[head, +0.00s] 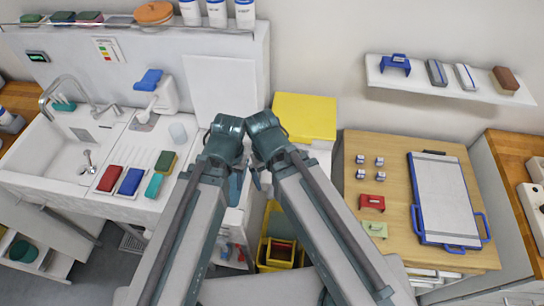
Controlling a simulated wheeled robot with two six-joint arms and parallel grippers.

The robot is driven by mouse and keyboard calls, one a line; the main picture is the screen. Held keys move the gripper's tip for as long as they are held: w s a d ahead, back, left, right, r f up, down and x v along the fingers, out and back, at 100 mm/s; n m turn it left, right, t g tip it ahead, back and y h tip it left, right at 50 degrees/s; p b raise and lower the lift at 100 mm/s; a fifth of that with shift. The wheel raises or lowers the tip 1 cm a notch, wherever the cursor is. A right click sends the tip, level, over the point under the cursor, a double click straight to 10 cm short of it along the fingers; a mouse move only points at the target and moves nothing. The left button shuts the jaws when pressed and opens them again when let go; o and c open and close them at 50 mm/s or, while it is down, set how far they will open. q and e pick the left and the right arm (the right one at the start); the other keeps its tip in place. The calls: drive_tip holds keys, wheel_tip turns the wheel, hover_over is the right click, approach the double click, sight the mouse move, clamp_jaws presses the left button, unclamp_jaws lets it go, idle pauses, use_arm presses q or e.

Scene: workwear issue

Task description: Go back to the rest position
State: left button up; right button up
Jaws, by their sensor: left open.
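Both of my arms rise from the bottom of the head view and fold at their teal joints near the middle. My left gripper (236,188) shows as a small blue part just below its joint, pointing down, open, with nothing seen in it. My right gripper is mostly hidden behind its own arm, so its jaws cannot be made out. Neither gripper is seen touching anything.
A sink counter (125,211) with coloured sponges is at left. A yellow bin (264,254) stands below my arms, near a yellow-topped unit (305,113). A wall shelf (450,91) is at upper right.

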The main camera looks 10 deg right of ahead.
wheel_tip(320, 180, down, 9)
drive_tip(key=b, duration=0.9)
drive_tip(key=shift+f, duration=0.2)
drive_tip(key=shift+r, duration=0.2)
